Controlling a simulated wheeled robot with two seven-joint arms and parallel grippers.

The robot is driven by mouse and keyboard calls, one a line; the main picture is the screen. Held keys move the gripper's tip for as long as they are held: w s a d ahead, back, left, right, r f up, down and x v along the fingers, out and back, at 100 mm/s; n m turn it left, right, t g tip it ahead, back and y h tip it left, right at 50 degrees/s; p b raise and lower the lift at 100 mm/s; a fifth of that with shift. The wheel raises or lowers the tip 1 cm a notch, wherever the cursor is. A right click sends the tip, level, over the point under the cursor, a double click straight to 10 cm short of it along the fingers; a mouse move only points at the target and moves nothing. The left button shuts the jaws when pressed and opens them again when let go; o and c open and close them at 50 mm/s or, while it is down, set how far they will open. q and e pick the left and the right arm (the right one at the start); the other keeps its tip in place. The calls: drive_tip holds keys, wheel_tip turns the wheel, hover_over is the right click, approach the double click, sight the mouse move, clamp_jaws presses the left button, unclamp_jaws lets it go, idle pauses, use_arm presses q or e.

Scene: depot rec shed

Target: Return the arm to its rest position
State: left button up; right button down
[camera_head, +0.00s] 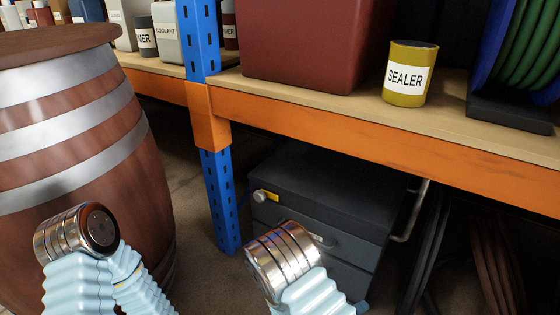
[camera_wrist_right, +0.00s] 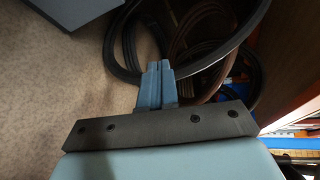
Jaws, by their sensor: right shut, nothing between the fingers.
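My right gripper (camera_wrist_right: 157,86) shows in the right wrist view, its two blue-grey fingers together with nothing between them. It hangs over the floor, with looped black hose behind its fingertips. In the head view, the metal joint and pale blue ribbed sleeve of my right arm show at the bottom middle, in front of a dark drawer cabinet. My left arm's metal joint and ribbed sleeve show at the bottom left, in front of the barrel. The fingers of my left gripper do not show.
A wooden barrel (camera_head: 75,150) stands at left. A blue post (camera_head: 219,200) and orange shelf beam (camera_head: 400,145) cross ahead. The shelf bears a yellow SEALER tin (camera_head: 410,75) and a red box (camera_head: 310,45). Below are the drawer cabinet (camera_head: 330,185) and hanging cables (camera_head: 495,265).

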drive_tip(key=s+a+f+m+g+y+p, duration=0.1)
drive_tip(key=s+f+m+g+y, duration=0.25)
drive_tip(key=s+m+g, duration=0.5)
drive_tip(key=s+a+f+m+g+y+p, duration=0.25)
drive_tip(key=s+m+g+y, duration=0.2)
drive_tip(key=s+m, duration=0.55)
drive_tip(key=a+m+y, duration=0.7)
drive_tip(key=a+m, duration=0.1)
drive_tip(key=m, duration=0.4)
drive_tip(key=w+r+m+t+y+p, duration=0.1)
drive_tip(key=w+m+t, duration=0.4)
drive_tip(key=m, duration=0.7)
drive_tip(key=w, duration=0.2)
drive_tip(key=shift+w+r+t+y+p, duration=0.3)
drive_tip(key=shift+r+t, duration=0.05)
drive_tip(key=shift+t, duration=0.05)
drive_tip(key=shift+d, duration=0.1)
